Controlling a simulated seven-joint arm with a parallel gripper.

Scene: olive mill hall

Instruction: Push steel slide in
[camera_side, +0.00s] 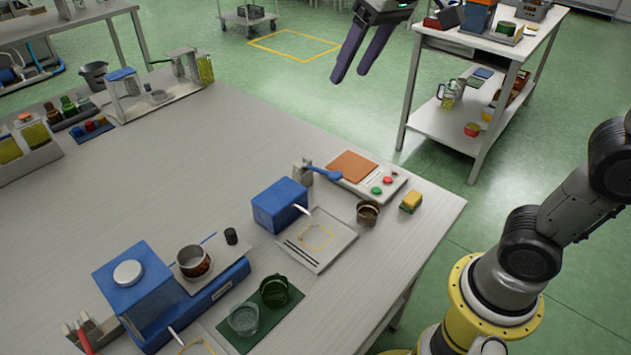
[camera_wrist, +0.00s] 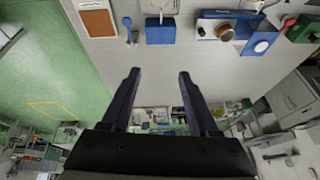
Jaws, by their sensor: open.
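The steel slide, which I take to be the grey plate (camera_side: 216,246), lies on the long blue base (camera_side: 222,287) of a blue machine at the front of the table. A dark-brown metal cup (camera_side: 194,262) and a black knob (camera_side: 231,236) are on the plate. The machine's blue housing (camera_side: 118,292), with a white disc on top, stands at its left end. In the wrist view the cup (camera_wrist: 226,33) and blue housing (camera_wrist: 262,46) are at the upper right. My gripper (camera_side: 350,75) is open and empty, high up and far from the slide; its fingers (camera_wrist: 160,75) show apart.
A blue box (camera_side: 279,204) with a pale tray stands mid-table. A green mat (camera_side: 262,336) with two glass vessels lies in front of the machine. A panel with buttons (camera_side: 378,185), a small cup (camera_side: 367,213) and a sponge (camera_side: 411,201) are at right. The table's back middle is bare.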

